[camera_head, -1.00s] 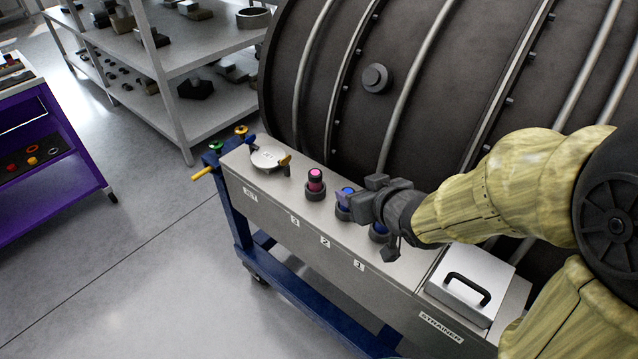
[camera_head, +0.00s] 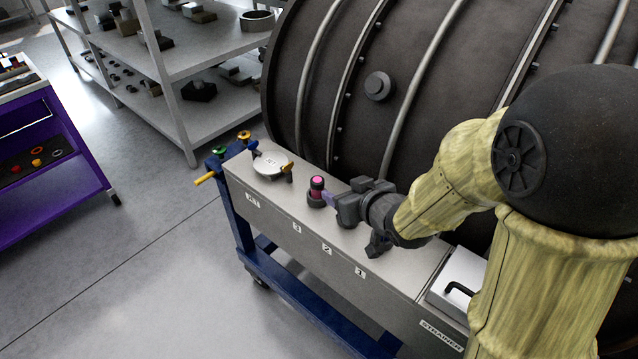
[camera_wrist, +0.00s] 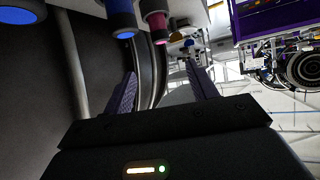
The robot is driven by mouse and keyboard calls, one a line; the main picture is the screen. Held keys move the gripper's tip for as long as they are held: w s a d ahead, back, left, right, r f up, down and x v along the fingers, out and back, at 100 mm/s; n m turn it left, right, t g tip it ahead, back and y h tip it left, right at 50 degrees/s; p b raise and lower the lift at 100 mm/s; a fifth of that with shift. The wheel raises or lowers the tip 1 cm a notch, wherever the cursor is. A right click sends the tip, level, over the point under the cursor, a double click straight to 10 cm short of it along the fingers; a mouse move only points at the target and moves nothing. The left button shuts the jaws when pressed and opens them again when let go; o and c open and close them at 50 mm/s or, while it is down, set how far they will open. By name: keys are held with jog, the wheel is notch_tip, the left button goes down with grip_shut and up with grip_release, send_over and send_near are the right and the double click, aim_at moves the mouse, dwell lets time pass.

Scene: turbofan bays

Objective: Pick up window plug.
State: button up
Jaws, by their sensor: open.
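A pink-topped plug (camera_head: 317,184) stands upright in a dark collar at the place marked 3 on the bench top. It also shows at the top of the wrist view (camera_wrist: 156,22), beside a blue-ended plug (camera_wrist: 121,20). A second blue-ended plug (camera_wrist: 20,12) is at the wrist view's top left corner. Which one is the window plug I cannot tell. My gripper (camera_head: 332,198) is open just right of the pink plug, its fingers pointing towards it. In the wrist view nothing is held between the fingers (camera_wrist: 160,72). In the head view my gripper and wrist hide the blue plugs.
A round lidded port (camera_head: 271,163) with yellow latches lies left of the pink plug. A strainer box with a black handle (camera_head: 459,289) is at the right. The dark ribbed engine casing (camera_head: 335,80) rises close behind. Open floor (camera_head: 130,260) lies at the left.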

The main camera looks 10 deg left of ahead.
aim_at(319, 181)
jog(key=a+p, duration=0.1)
jog(key=p, duration=0.3)
jog(key=shift+w, duration=0.15)
jog(key=p, duration=0.4)
jog(key=shift+w+f, duration=0.25)
jog(key=shift+f, duration=0.05)
jog(key=p+x, duration=0.2)
jog(key=x, duration=0.5)
jog(key=shift+w+f, duration=0.2)
jog(key=shift+f, duration=0.1)
jog(key=shift+p+x, duration=0.95)
jog(key=shift+x, duration=1.7)
jog(key=shift+s, duration=0.15)
jog(key=shift+c, duration=0.2)
